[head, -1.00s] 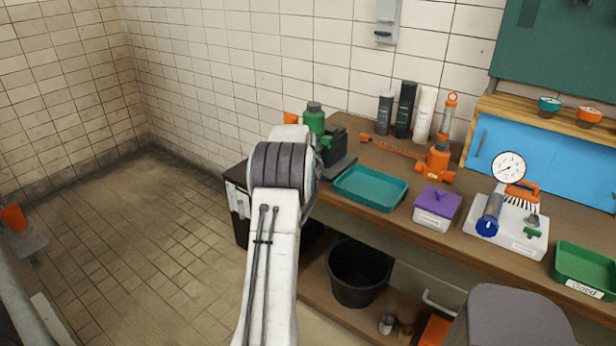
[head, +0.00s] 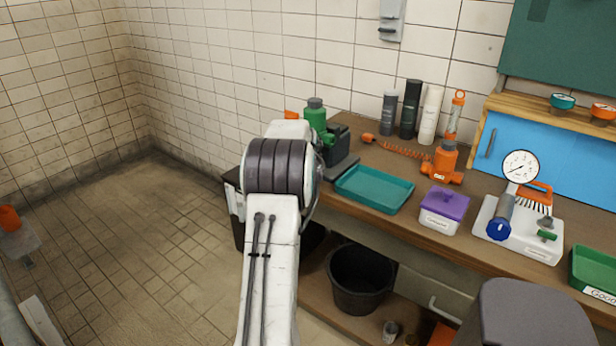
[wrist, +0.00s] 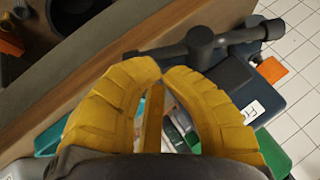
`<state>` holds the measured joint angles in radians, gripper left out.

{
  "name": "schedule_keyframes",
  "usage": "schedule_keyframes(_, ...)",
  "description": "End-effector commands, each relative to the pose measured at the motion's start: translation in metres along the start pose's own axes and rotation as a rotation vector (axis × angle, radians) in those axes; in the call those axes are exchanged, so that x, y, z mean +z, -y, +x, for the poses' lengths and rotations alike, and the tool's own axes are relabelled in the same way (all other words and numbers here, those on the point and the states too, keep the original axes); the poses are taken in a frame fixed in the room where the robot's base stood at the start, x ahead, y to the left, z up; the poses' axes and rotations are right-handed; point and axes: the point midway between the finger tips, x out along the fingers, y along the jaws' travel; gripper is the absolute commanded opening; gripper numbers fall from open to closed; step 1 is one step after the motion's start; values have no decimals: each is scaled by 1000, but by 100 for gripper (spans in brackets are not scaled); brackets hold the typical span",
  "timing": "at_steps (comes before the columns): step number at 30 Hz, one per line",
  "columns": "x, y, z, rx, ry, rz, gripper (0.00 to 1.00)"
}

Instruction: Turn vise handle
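The vise (head: 340,160) is a dark grey block at the left end of the bench in the head view, partly hidden behind my arm. I see nothing held between the tips. My gripper is hidden in the head view.
A teal tray (head: 372,201), a purple-lidded box (head: 443,211) and a gauge unit (head: 520,232) stand along the bench to the right. A green container (head: 315,113) stands by the vise. A black bucket (head: 361,281) is on the shelf below.

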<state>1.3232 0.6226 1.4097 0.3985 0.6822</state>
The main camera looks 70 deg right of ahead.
Motion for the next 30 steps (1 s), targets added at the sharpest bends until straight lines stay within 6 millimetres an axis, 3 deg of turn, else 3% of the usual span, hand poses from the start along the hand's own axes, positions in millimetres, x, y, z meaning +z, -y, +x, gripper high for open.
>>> schedule_keyframes(20,10,-8,7,3,4,1,0)
schedule_keyframes(30,18,3,12,-18,1,13,0)
